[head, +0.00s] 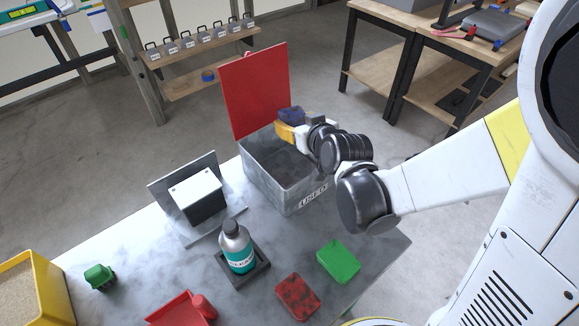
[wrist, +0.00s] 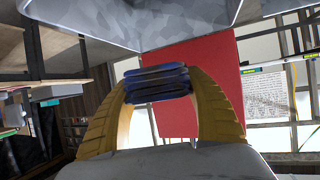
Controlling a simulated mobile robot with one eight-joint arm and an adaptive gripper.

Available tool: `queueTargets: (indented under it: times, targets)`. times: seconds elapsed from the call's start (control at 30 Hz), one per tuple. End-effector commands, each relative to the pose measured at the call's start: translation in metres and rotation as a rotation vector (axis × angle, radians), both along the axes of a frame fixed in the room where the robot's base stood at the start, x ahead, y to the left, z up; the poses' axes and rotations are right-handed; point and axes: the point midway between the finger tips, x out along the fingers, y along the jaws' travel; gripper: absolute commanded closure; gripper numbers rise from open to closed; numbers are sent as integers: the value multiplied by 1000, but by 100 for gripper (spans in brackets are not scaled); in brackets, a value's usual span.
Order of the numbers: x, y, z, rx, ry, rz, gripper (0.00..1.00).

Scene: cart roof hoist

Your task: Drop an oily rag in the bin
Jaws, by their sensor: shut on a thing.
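A dark blue folded rag (head: 291,114) is held in my gripper (head: 289,128), over the open grey metal bin marked "USED" (head: 262,180). The bin stands on the table's far edge with its red lid (head: 254,92) raised at the back. In the wrist view the rag (wrist: 157,84) is pinched between the two yellow fingers of my gripper (wrist: 158,92), with the red lid (wrist: 207,55) behind it. The part of the bin floor I see looks empty.
A teal-labelled bottle (head: 237,248) stands in a dark tray beside the bin. A grey stand with a white-topped block (head: 197,194) is left of the bin. A red dustpan-like piece (head: 178,310), a green object (head: 99,276) and a yellow box (head: 42,285) are nearer the left.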

Motion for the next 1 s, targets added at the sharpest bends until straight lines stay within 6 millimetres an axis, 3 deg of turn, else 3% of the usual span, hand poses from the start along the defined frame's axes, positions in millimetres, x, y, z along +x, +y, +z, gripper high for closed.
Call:
queueTargets:
  times: [0.03, 0.13, 0.47, 0.5, 0.57, 1.0]
  targets:
    - [0, 0, -12, 0, 0, 0, 70]
    - [0, 0, -20, 0, 0, 0, 70]
    - [0, 0, -23, 0, 0, 0, 70]
    - [0, 0, -23, 0, 0, 0, 28]
    - [0, 0, -23, 0, 0, 0, 15]
    - [-8, -3, -18, 0, 0, -1, 15]
